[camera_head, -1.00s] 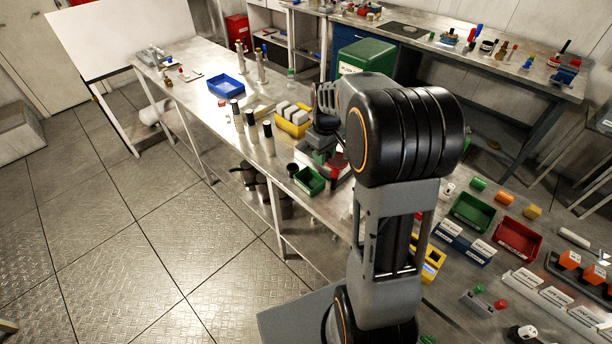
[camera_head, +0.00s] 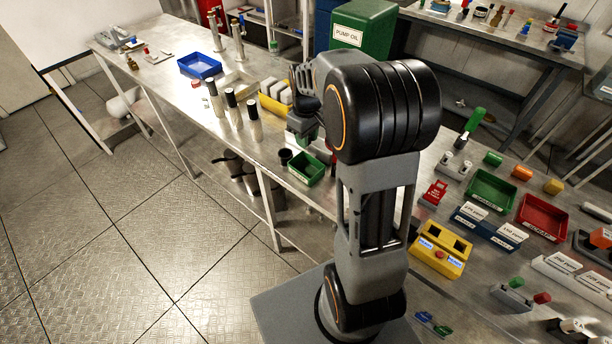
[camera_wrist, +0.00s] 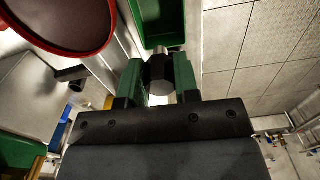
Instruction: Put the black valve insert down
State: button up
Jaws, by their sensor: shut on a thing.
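In the wrist view the two green fingers of my gripper (camera_wrist: 159,80) are shut on the black valve insert (camera_wrist: 160,68), a short dark cylinder with a paler end. A green tray (camera_wrist: 168,12) lies just beyond the fingertips. In the head view my gripper (camera_head: 301,139) is largely hidden behind my arm, above the bench near a small green tray (camera_head: 306,169).
Several white bottles with black caps (camera_head: 232,108) and a yellow bin (camera_head: 277,106) stand farther left. A yellow box (camera_head: 440,249) is right of my arm. A large red-rimmed round thing (camera_wrist: 108,42) is close at upper left.

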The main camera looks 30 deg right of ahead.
notch_tip(320, 180, down, 11)
jog(key=shift+r+p, duration=0.15)
jog(key=shift+p, duration=0.15)
dwell(0.5)
jog(key=shift+f, duration=0.3)
jog(key=o, duration=0.6)
jog(key=shift+r, duration=0.1)
